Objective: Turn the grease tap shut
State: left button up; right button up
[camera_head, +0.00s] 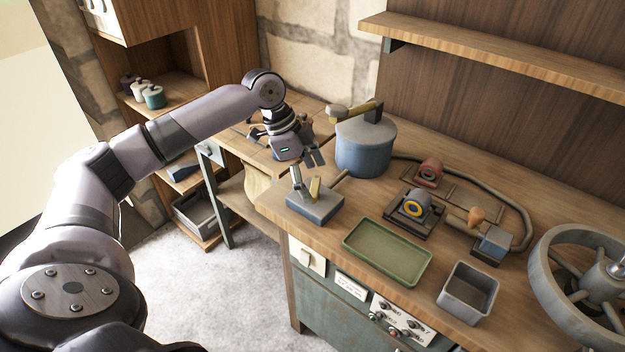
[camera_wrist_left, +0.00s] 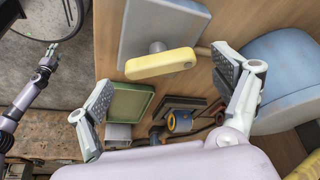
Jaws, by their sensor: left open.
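The grease tap has a yellow lever (camera_head: 315,189) above a grey block (camera_head: 318,209) at the bench's left front corner. In the left wrist view, the lever (camera_wrist_left: 160,64) lies crosswise near the grey block (camera_wrist_left: 150,25). My left gripper (camera_head: 305,168) is over the tap, fingers spread. In the left wrist view, the open fingers of this gripper (camera_wrist_left: 165,95) lie either side of the lever, with clear gaps. I cannot tell its height above the lever. Part of another gripper (camera_wrist_left: 48,60), apparently my right, shows at that view's left; its jaws are unclear.
A blue pot (camera_head: 365,150) stands close behind the tap, and a short pipe runs between them. A green tray (camera_head: 387,275), a grey bin (camera_head: 467,292) and a handwheel (camera_head: 540,275) stand to the right. A wooden shelf (camera_head: 500,60) hangs above the bench.

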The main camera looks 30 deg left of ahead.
pick_arm(q)
jog(key=shift+w+d+f, duration=0.15)
jog(key=shift+d+f, duration=0.05)
jog(key=shift+f, duration=0.4)
jog(key=shift+c, duration=0.4)
jog(key=shift+r, duration=0.1)
jog(key=c, duration=1.1)
